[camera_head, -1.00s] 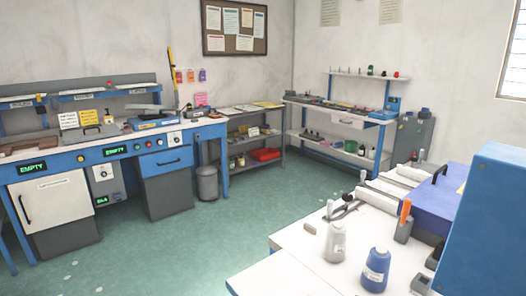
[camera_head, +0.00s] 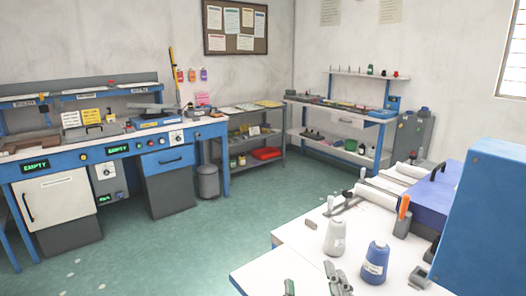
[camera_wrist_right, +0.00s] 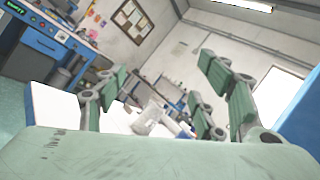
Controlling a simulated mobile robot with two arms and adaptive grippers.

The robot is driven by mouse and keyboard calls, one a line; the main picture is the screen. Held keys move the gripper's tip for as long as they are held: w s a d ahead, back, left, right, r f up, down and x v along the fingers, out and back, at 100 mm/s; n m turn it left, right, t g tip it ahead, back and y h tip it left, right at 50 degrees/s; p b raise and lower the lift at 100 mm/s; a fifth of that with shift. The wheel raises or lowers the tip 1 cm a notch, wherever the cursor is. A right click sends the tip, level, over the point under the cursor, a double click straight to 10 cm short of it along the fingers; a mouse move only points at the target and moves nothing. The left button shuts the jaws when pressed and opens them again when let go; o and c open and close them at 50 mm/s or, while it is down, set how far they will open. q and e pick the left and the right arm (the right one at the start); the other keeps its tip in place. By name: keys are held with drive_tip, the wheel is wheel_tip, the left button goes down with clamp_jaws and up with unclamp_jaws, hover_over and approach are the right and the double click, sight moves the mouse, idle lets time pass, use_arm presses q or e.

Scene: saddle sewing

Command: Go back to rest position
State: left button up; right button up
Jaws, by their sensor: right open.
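My right gripper (camera_head: 313,284) shows at the bottom edge of the head view, above the front of the white worktable (camera_head: 262,278). Its green and grey fingers are apart, with nothing seen between them. In the right wrist view the green fingers of the gripper (camera_wrist_right: 158,95) also stand wide apart and tilted. The white bottle-shaped spool (camera_head: 335,238) and blue spool (camera_head: 375,263) stand upright on the table, beyond and to the right of the gripper. My left gripper is not in either view.
A blue machine housing (camera_head: 488,215) rises at the right. A blue case (camera_head: 437,190) and white rolls (camera_head: 400,178) lie behind the spools. A long blue workbench (camera_head: 110,150) stands at the left. The green floor (camera_head: 200,240) between is clear.

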drive_tip(key=s+a+f+n+g+y, duration=0.35)
drive_tip(key=a+n+g+y, duration=0.55)
drive_tip(key=n, duration=1)
drive_tip(key=s+d+f+n+g, duration=0.2)
drive_tip(key=s+f+n+g, duration=0.15)
drive_tip(key=f+n, duration=0.6)
drive_tip(key=s+d+f+n+g+h, duration=0.1)
drive_tip(key=s+d+f+g+h, duration=0.3)
drive_tip(key=s+d+f, duration=0.45)
drive_tip(key=s+d+f+n+g+h, duration=0.1)
drive_tip(key=s+d+f+g+h, duration=0.2)
drive_tip(key=s+d+f+h, duration=0.5)
wheel_tip(320, 180, down, 24)
drive_tip(key=w+d+y+p, duration=0.1)
drive_tip(key=w+d+y, duration=0.1)
drive_tip(key=w, duration=0.1)
drive_tip(key=s+d+f+g+p, duration=0.1)
drive_tip(key=s+d+f+g, duration=0.1)
drive_tip(key=s+f, duration=1.4)
drive_tip(key=shift+s+d+f, duration=0.35)
drive_tip(key=shift+s+d, duration=0.2)
drive_tip(key=shift+s, duration=0.5)
